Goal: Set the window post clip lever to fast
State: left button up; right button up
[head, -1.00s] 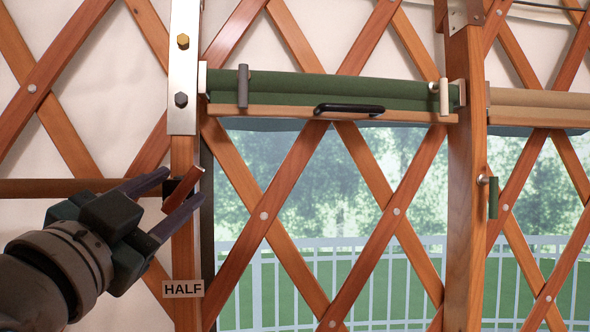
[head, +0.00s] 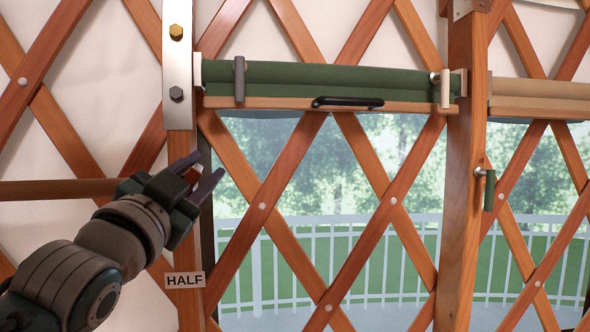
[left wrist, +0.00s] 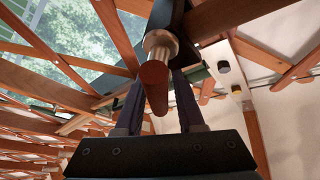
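A red-brown lever (left wrist: 153,88) on a round metal pivot (left wrist: 160,42) projects from the left wooden window post (head: 183,240). In the head view it is mostly hidden behind my left gripper (head: 209,165). In the left wrist view the lever lies between the two dark fingers of my left gripper (left wrist: 159,82). The fingers are apart, with a gap beside the lever, so they seem to be around it and not clamped. A label (head: 185,280) reading HALF is on the post below. No mark reading fast shows. My right gripper is not in view.
A green rolled blind (head: 330,80) with a black handle (head: 347,102) hangs above the window. A metal plate with bolts (head: 177,65) is on the post above the gripper. The right post (head: 464,200) carries a green-handled lever (head: 489,191). Crossing lattice slats surround everything.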

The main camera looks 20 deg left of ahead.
pick_arm(q)
grip_shut()
dwell(0.8)
jog(key=shift+s+a+n+t+y+b, duration=0.15)
jog(key=shift+n+y+b, duration=0.15)
jog(key=shift+n+b, duration=0.25)
jog(key=shift+s+a+n+t+y+b, duration=0.15)
jog(key=shift+n+y+b, duration=0.15)
jog(key=shift+n+b, duration=0.25)
jog(key=shift+s+a+r+n+y+b, duration=0.3)
jog(key=shift+n+y+b, duration=0.7)
jog(key=shift+n, duration=0.45)
jog(key=shift+s+a+r+n+y+b, duration=0.15)
jog(key=shift+a+n+y+b, duration=0.25)
jog(key=shift+n+y+b, duration=0.8)
jog(key=shift+s+a+r+n+y+b, duration=0.3)
jog(key=shift+n+y+b, duration=0.4)
jog(key=shift+n, duration=0.95)
